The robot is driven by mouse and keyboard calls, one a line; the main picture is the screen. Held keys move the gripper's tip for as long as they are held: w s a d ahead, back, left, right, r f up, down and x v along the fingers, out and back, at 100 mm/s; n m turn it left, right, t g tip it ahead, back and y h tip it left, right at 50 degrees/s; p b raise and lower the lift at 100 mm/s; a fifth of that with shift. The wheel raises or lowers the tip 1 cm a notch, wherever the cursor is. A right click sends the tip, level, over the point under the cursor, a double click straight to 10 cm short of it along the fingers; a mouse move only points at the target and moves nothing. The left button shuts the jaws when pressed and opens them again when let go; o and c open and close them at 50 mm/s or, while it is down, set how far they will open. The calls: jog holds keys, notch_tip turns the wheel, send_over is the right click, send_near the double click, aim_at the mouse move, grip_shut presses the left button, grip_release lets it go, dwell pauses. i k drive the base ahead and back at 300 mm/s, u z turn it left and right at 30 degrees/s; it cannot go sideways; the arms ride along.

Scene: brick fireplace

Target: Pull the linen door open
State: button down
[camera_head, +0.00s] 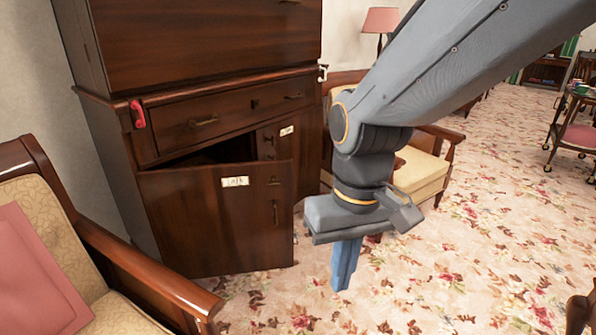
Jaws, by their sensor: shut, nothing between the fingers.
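A dark wooden cabinet (225,45) stands against the wall at the left. Its lower left door (205,220) is partly open, swung out toward me, with a dark gap along its top. This door has a white label (235,182), too small to read surely, and small metal fittings (275,212) near its right edge. A second lower door (268,138) with another white label (287,131) is partly hidden behind it; I cannot tell whether it is shut. My gripper (344,265) points down, shut and empty, right of the open door's free edge and apart from it.
A wooden armchair (150,265) with a pink cushion (35,275) stands close at the lower left. Another armchair (420,172) stands behind my arm. A trolley (575,133) is at the far right. The floral carpet (480,260) at right is mostly clear.

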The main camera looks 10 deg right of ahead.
aim_at(214, 221)
jog(key=u, duration=0.2)
jog(key=i, duration=0.85)
jog(key=u, duration=0.5)
